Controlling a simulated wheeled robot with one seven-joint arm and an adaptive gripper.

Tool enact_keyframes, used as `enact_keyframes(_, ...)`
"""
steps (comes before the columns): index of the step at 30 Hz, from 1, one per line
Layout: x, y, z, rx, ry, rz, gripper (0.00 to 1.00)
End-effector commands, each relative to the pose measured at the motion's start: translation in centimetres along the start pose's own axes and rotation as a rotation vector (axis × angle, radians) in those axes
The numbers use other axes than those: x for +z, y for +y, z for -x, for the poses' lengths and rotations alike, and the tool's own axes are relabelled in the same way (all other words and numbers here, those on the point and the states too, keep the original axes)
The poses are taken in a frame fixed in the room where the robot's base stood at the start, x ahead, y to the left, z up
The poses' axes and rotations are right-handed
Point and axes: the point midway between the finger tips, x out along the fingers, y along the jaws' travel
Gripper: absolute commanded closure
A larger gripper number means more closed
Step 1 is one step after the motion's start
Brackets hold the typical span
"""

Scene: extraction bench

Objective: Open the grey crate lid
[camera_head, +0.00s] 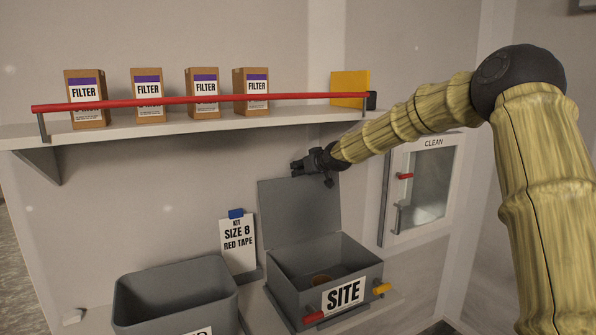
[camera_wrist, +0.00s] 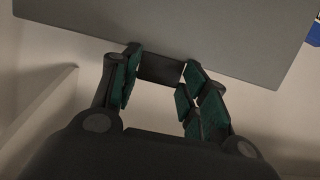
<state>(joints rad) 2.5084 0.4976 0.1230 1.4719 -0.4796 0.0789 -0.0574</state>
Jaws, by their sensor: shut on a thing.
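The grey crate (camera_head: 289,300) with a SITE label stands on the lower bench. Its grey lid (camera_head: 300,215) stands raised, close to upright, at the back of the crate, so the inside is in view. My gripper (camera_head: 303,169) is at the lid's upper edge. In the wrist view the lid (camera_wrist: 190,30) fills the top, and a dark tab (camera_wrist: 160,69) juts from its edge. My gripper (camera_wrist: 158,76) has its two fingers on either side of this tab and is shut on it.
Above is a shelf (camera_head: 190,125) with filter boxes and a red rail (camera_head: 215,101). A CLEAN cabinet (camera_head: 428,185) is at right.

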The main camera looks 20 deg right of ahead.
Motion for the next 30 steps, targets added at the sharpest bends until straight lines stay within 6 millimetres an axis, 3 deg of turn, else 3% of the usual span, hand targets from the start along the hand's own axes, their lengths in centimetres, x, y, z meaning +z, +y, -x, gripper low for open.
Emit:
enact_keyframes(6,-0.7,0.0,0.2,0.001,0.011,0.0,0.98)
enact_keyframes(7,-0.7,0.0,0.2,0.001,0.011,0.0,0.52)
enact_keyframes(10,-0.6,-0.1,0.1,0.0,0.01,0.001,0.34)
enact_keyframes(22,-0.3,-0.1,0.3,0.0,0.005,0.001,0.34)
enact_keyframes(30,-0.3,-0.1,2.9,-0.001,0.004,0.001,0.34)
